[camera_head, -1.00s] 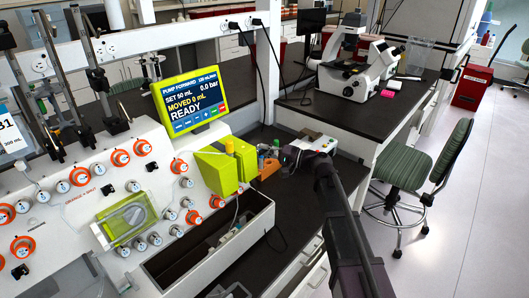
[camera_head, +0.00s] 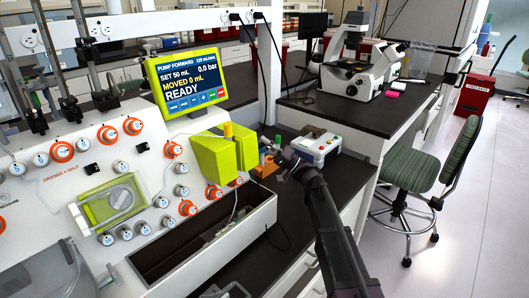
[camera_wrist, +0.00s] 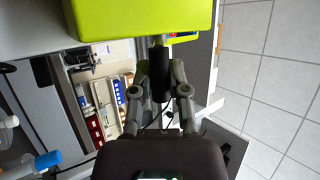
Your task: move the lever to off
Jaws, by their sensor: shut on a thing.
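The lever (camera_wrist: 159,72) shows in the wrist view as a black grip on a short grey shaft. It comes out from under the yellow-green pump housing (camera_wrist: 135,18) at the top of the picture. My gripper (camera_wrist: 160,84) has one finger on each side of the black grip and is shut on it. In the head view the yellow-green housing (camera_head: 213,158) sits on the white cell processor (camera_head: 110,175). My gripper (camera_head: 283,160) is just right of the housing there. The lever cannot be made out in the head view, and its exact setting cannot be told.
A display (camera_head: 187,82) reading READY stands above the housing. A white box with coloured buttons (camera_head: 318,148) is close behind my gripper on the black bench (camera_head: 345,180). A dark open trough (camera_head: 200,240) lies in front. A microscope (camera_head: 365,65) and green chair (camera_head: 420,175) are farther right.

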